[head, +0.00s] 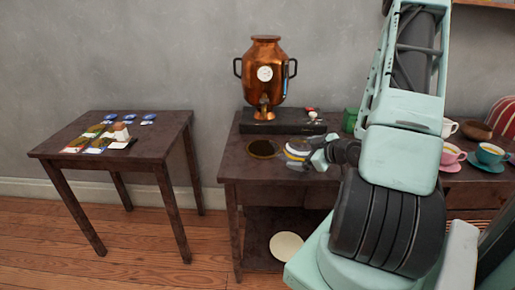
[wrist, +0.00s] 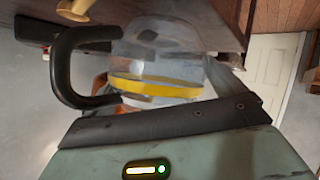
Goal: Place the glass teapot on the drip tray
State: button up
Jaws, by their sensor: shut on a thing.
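The glass teapot (head: 296,149), clear with a yellow band, is at the front of the dark table, just right of the round dark drip tray (head: 263,149). My gripper (head: 316,158) reaches it from the right and is shut on it. In the wrist view the teapot's clear body (wrist: 165,50) and black handle (wrist: 68,65) show close up behind the dark finger of my gripper (wrist: 160,118). The grip point is partly hidden. I cannot tell whether the teapot touches the table. The drip tray looks empty.
A copper urn (head: 265,75) with a tap stands on a dark base (head: 262,127) behind the drip tray. A green container (head: 349,119), a pink cup (head: 452,154) and a teal cup (head: 490,153) are to the right. A side table (head: 70,137) with small packets stands left.

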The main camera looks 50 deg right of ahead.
jog(key=w, duration=0.5)
jog(key=w+d, duration=0.1)
jog(key=w, duration=0.4)
jog(key=w+d+p, duration=0.1)
jog(key=w, duration=0.3)
jog(key=shift+w, duration=0.4)
jog(key=w, duration=0.3)
jog(key=shift+w+d+f, duration=0.2)
jog(key=shift+f, duration=0.6)
jog(key=shift+f, duration=0.1)
jog(key=o, duration=0.8)
jog(key=shift+s+f, duration=0.1)
